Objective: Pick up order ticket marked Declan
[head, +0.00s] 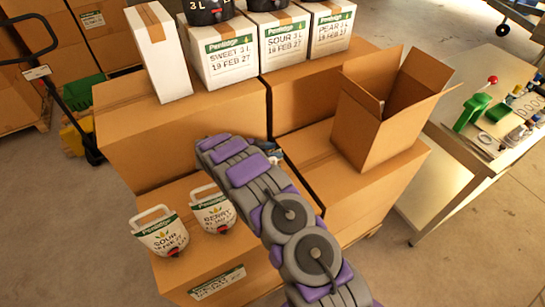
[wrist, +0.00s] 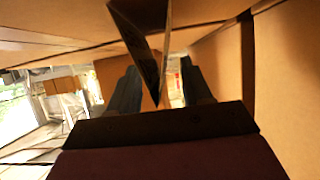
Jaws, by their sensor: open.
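I cannot make out an order ticket or the name Declan in either view. My gripper shows in the wrist view (wrist: 160,85), with its two dark fingers apart. A dark, pointed triangular shape (wrist: 150,40) hangs in front of the fingers; I cannot tell what it is. A small pale patch with red (wrist: 174,82) shows between the fingers, too blurred to read. In the head view my arm reaches over the large brown cartons and its end is mostly hidden behind its own links, by the gap among them.
Brown cartons (head: 180,128) stand close around my arm. White labelled boxes (head: 224,56) line the back. An open carton (head: 372,125) stands at the right. A cluttered table (head: 480,150) is at far right.

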